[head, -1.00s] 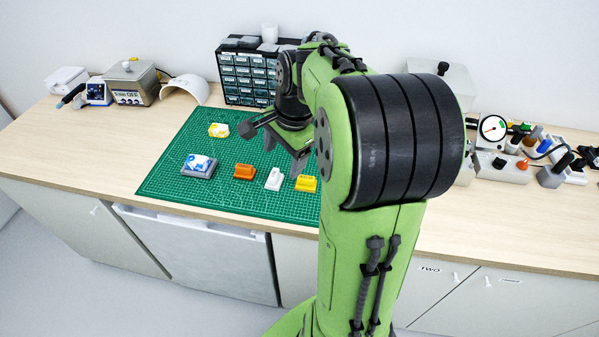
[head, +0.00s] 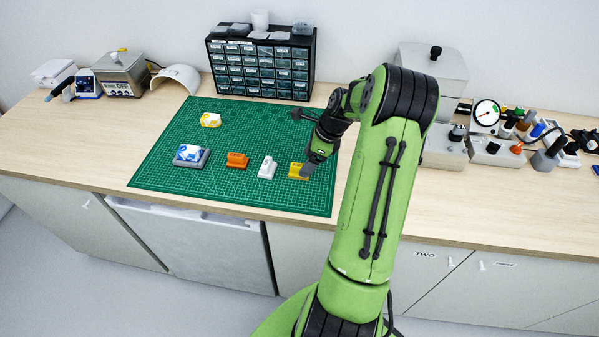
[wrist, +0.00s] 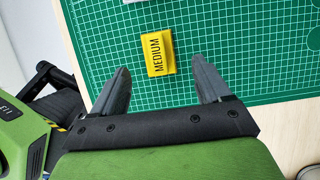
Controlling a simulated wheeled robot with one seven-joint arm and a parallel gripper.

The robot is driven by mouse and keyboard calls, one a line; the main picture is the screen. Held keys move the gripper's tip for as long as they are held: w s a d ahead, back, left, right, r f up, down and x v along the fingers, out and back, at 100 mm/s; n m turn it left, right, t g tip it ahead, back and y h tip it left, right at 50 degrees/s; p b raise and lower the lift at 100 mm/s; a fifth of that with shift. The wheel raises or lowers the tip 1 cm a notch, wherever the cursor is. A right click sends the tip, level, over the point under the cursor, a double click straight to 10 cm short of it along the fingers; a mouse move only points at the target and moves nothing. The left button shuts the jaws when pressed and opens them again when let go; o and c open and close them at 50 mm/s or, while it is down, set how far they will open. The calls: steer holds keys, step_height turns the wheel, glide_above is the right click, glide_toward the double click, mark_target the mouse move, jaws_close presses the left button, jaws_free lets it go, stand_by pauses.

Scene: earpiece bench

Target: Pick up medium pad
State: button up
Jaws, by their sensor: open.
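The medium pad (wrist: 156,53) is a yellow block with the black word "MEDIUM" in the wrist view. It lies on the green cutting mat (wrist: 268,70).
A white block (head: 267,168) and an orange block (head: 237,160) stand to the left of the yellow pad. A grey tray (head: 191,156) with a blue and white item is farther left. A drawer cabinet (head: 262,66) stands behind the mat.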

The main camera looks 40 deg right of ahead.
steer(key=x, duration=0.4)
steer(key=shift+r, duration=0.1)
steer(key=c, duration=1.3)
step_height(320, 180, up, 10)
steer(key=shift+p, duration=0.8)
